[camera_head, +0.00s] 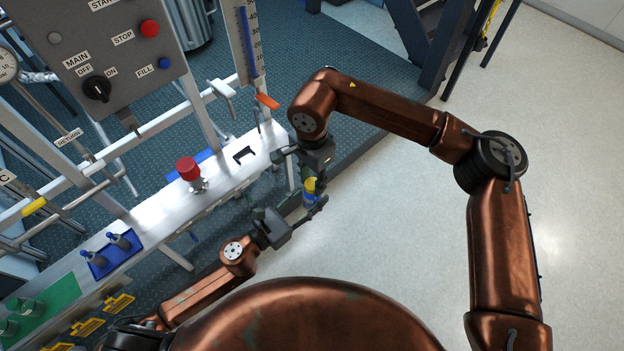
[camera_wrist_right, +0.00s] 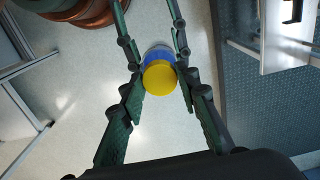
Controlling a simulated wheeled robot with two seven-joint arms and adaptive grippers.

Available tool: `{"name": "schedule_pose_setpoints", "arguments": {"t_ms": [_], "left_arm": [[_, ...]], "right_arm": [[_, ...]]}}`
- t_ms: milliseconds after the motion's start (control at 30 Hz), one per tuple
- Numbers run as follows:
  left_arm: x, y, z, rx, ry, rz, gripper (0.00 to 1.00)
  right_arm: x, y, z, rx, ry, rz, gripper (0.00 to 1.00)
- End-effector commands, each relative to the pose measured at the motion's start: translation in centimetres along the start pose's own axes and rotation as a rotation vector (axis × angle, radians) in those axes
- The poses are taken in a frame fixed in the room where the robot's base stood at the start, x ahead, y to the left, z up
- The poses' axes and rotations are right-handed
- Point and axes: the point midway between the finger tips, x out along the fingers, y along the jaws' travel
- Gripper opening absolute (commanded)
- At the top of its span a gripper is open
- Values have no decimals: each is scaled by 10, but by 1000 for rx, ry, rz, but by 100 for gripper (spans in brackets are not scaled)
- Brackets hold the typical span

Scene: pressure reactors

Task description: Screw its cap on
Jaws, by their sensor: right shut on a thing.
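A round yellow cap (camera_wrist_right: 159,77) is between the fingertips of my right gripper (camera_head: 313,172), which is shut on it. The cap also shows in the head view (camera_head: 310,184). Directly beneath it is a blue bottle (camera_wrist_right: 158,54), lined up with the cap; whether the threads are engaged cannot be seen. My left gripper (camera_head: 309,204) comes in from the lower left, and its fingers are shut around the bottle. The bottle's lower part is mostly hidden by fingers. Both grippers hold the pair in the air beside the bench.
A narrow metal bench (camera_head: 150,217) runs along the left. It bears a red knob (camera_head: 188,168), a blue tray (camera_head: 110,254) with dark items and a green mat (camera_head: 45,303). A control panel (camera_head: 105,50) stands behind it. The floor to the right is clear.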

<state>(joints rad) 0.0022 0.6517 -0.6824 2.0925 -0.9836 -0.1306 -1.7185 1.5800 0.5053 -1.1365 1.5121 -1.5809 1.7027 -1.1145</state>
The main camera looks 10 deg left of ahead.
Motion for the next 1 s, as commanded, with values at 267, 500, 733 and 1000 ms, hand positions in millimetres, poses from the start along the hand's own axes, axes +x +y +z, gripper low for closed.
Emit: {"name": "schedule_pose_setpoints", "arguments": {"t_ms": [267,500,733,1000], "left_arm": [[0,-2,1,1,-2,-4,0],[0,-2,1,1,-2,-5,0],[0,-2,1,1,-2,-5,0],[0,-3,1,1,-3,-6,0]], "right_arm": [[0,-1,0,328,0,-4,1],[0,-1,1,806,-2,-4,1],[0,-1,1,1226,-4,-4,1],[0,-2,1,1277,-5,-4,34]]}}
